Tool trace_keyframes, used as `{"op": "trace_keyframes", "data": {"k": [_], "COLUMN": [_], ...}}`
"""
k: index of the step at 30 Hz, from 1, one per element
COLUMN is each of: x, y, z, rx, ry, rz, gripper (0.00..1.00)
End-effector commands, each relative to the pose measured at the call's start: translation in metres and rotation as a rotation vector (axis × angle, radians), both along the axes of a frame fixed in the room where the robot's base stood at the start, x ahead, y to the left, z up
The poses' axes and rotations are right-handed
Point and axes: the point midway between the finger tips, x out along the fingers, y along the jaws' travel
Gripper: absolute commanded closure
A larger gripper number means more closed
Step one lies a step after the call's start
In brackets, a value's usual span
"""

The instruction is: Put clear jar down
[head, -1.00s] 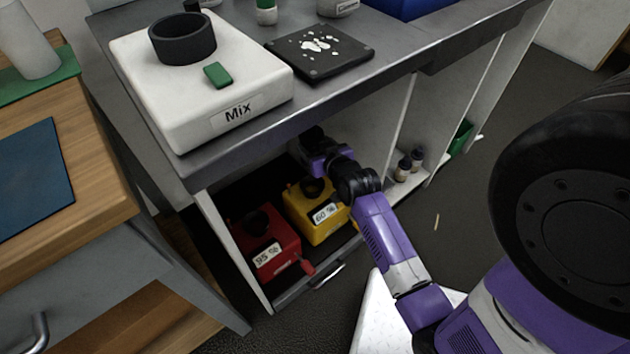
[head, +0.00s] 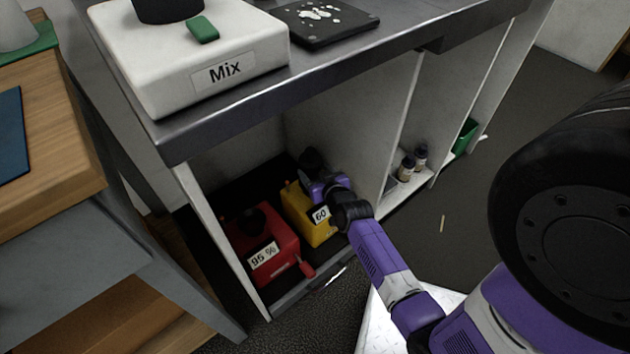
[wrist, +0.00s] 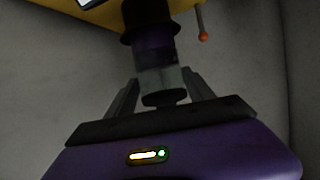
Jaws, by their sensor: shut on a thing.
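My gripper (wrist: 162,90) is shut on the clear jar (wrist: 157,77), whose see-through wall shows between the two dark fingers in the wrist view. A dark round end of it faces the camera. A purple band and a black round part show just beyond the glass; I cannot tell whether they belong to the jar. In the head view my gripper (head: 312,168) is inside the open bay under the bench, behind and above the yellow box (head: 306,217) marked 60. The jar cannot be made out there.
A red box (head: 262,240) marked 95 % stands left of the yellow one in the dark tray. White dividers (head: 392,130) wall the bay on the right. The bench top (head: 300,82) overhangs the arm.

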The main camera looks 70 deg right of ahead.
Motion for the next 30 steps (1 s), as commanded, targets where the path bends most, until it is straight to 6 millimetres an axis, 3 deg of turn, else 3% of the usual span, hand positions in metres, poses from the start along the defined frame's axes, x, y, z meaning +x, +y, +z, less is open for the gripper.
{"op": "trace_keyframes", "data": {"k": [1,8,9,12,23,30], "x": [-0.003,-0.006,-0.007,-0.006,-0.006,-0.026], "y": [0.005,0.008,0.009,0.008,0.007,0.029], "z": [-0.025,-0.032,-0.034,-0.033,-0.026,-0.010], "rx": [0.023,0.030,0.033,0.031,0.024,0.023], "ry": [0.021,0.030,0.033,0.030,0.023,0.025], "rz": [0.005,0.006,0.007,0.006,0.004,0.004], "gripper": [1.00,1.00,0.37,0.17,0.17,0.17]}}
